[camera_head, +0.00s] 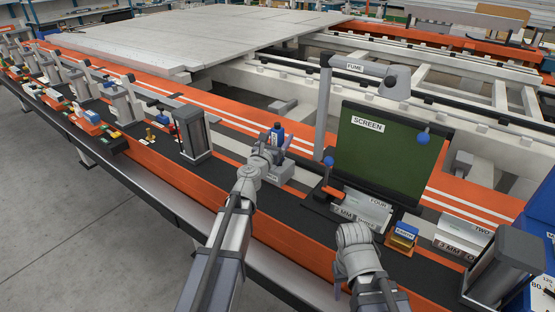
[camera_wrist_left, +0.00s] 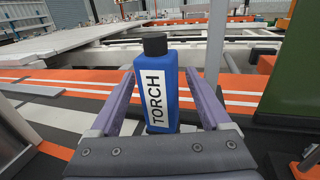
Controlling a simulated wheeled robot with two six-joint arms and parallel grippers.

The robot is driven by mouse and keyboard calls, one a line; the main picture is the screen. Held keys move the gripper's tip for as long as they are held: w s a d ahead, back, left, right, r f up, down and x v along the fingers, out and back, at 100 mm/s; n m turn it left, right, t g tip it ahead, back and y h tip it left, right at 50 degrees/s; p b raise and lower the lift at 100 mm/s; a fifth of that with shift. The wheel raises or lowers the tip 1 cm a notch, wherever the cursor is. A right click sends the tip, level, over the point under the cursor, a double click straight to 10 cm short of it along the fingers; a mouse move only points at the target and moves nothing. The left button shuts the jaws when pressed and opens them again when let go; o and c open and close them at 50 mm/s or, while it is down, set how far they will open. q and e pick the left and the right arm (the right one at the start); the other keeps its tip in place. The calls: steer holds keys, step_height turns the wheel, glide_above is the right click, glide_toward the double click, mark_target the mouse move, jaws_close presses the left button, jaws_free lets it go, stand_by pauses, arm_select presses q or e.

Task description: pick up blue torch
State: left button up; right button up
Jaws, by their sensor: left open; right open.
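The blue torch (camera_head: 277,133) stands upright beyond my left gripper in the head view. It has a black top and a white label reading TORCH, and it also shows in the left wrist view (camera_wrist_left: 156,90). My left gripper (camera_head: 270,145) is open, with one finger on each side of the torch in the left wrist view; I cannot tell whether they touch it. The torch's lower end is hidden behind the gripper body.
A green screen (camera_head: 380,150) stands right of the torch, with a grey fume arm (camera_head: 325,105) behind. A grey block (camera_head: 280,175) sits below the torch. A dark post (camera_head: 192,132) stands to the left.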

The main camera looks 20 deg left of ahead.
arm_select(q)
steer(key=w, duration=0.2)
steer(key=shift+w, duration=0.3)
steer(key=shift+d, duration=0.1)
steer(key=shift+s, duration=0.1)
steer(key=shift+c, duration=0.3)
jaws_close()
